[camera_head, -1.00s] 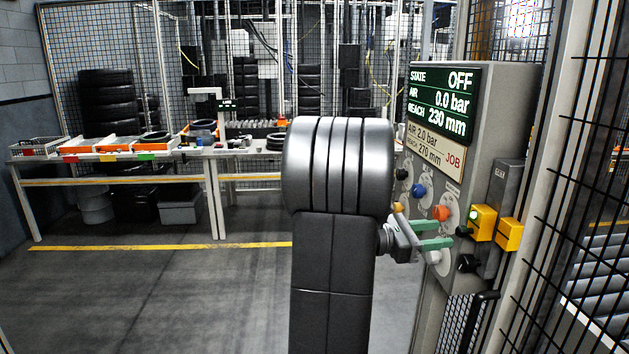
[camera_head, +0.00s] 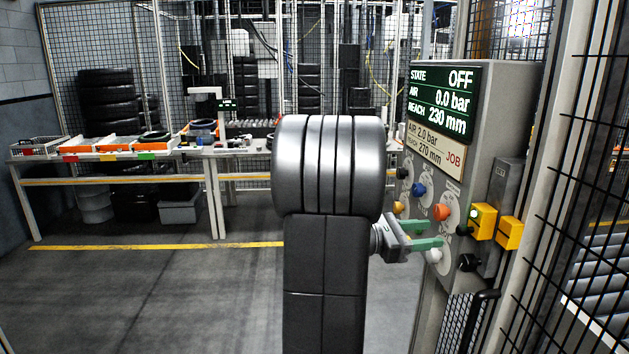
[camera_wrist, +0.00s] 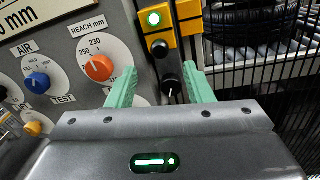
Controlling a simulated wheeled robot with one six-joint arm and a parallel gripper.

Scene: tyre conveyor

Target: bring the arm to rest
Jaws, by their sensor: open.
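My gripper (camera_head: 432,237) is open, with two green fingers in front of the grey control panel (camera_head: 508,95). In the wrist view the gripper (camera_wrist: 163,90) has its fingers apart with nothing between them. The left finger overlaps the edge of the orange REACH knob's dial in that view. The orange knob (camera_wrist: 99,68) points near 230. The blue AIR knob (camera_wrist: 38,83) is at the left. A black knob (camera_wrist: 171,86) shows between the fingers. The panel display (camera_head: 441,100) reads STATE OFF, AIR 0.0 bar, REACH 230 mm. Whether a finger touches the panel is unclear.
A job card (camera_head: 435,148) reads AIR 2.0 bar, REACH 270 mm. A yellow block with a lit green lamp (camera_wrist: 154,19) sits on the panel's right. Mesh fencing (camera_head: 590,150) stands at the right. A workbench (camera_head: 110,180) with trays is at the back left. Floor before it is clear.

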